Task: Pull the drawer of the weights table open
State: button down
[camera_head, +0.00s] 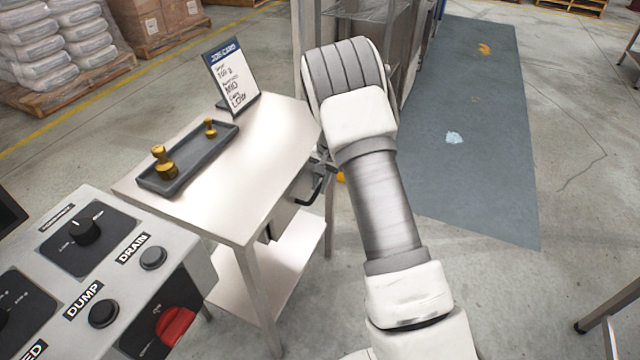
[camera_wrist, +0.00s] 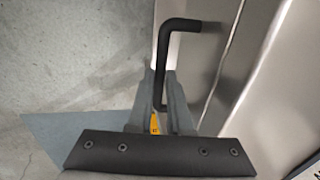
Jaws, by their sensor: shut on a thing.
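The weights table (camera_head: 265,150) is a pale metal table left of centre in the head view. Its drawer (camera_head: 285,212) is under the top on the right side, with a black bar handle (camera_head: 314,190). How far the drawer stands out is hard to tell. In the wrist view the bent black handle (camera_wrist: 181,24) runs down between the two grey fingers of my gripper (camera_wrist: 160,84), which is shut on it. The drawer front (camera_wrist: 200,70) lies right of the fingers. In the head view my arm largely hides the gripper.
On the tabletop are a dark tray (camera_head: 160,186) with brass weights (camera_head: 163,163) and a job card (camera_head: 232,77). A control panel (camera_head: 150,225) stands at the front left. A metal rack (camera_head: 375,25) stands behind my arm. Floor with a blue-grey mat (camera_head: 470,150) is open to the right.

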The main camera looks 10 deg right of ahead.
jog(key=shift+d, duration=0.1)
jog(key=s+d+b, duration=0.2)
jog(key=s+d, duration=0.5)
jog(key=d, duration=0.3)
jog(key=s+d+b, duration=0.3)
jog(key=s+d, duration=0.5)
jog(key=d, duration=0.3)
jog(key=shift+s, duration=0.2)
jog(key=c, duration=0.8)
grip_release()
jog(key=shift+c, duration=0.2)
notch_tip(320, 180, up, 17)
jog(key=s+d+p, duration=0.2)
jog(key=p, duration=0.1)
jog(key=shift+d+p, duration=0.35)
jog(key=shift+d, duration=0.05)
